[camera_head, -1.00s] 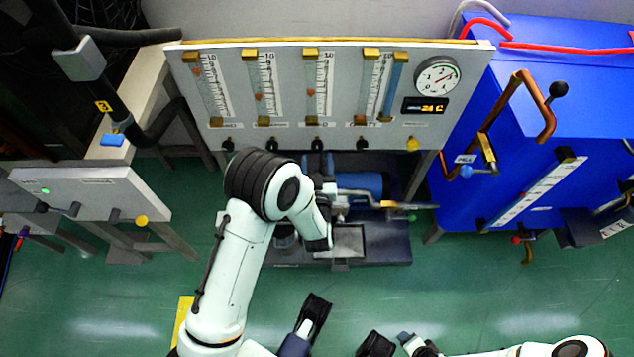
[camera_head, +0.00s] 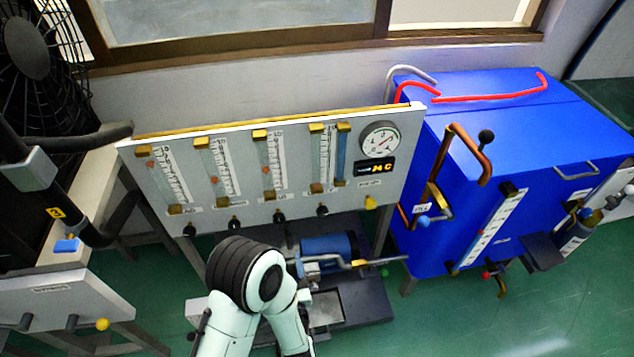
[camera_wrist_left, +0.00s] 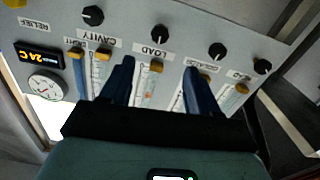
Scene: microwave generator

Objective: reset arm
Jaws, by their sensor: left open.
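My left gripper (camera_wrist_left: 160,82) shows in the left wrist view as two dark blue fingers spread apart with nothing between them. Behind the fingers is the grey meter panel (camera_wrist_left: 125,50), with black knobs and a row of flow meters; whether they touch it cannot be told. In the head view my left arm (camera_head: 258,285) is bent at the bottom, in front of the panel (camera_head: 228,165); its gripper is hidden or below the picture. My right arm and gripper are not in view.
A blue cabinet (camera_head: 530,130) with copper pipes stands at the right. A blue motor unit (camera_head: 328,246) sits on a dark base below the panel. A grey stand (camera_head: 70,300) and a black fan (camera_head: 30,70) are at the left. Green floor (camera_head: 480,320) is clear at the lower right.

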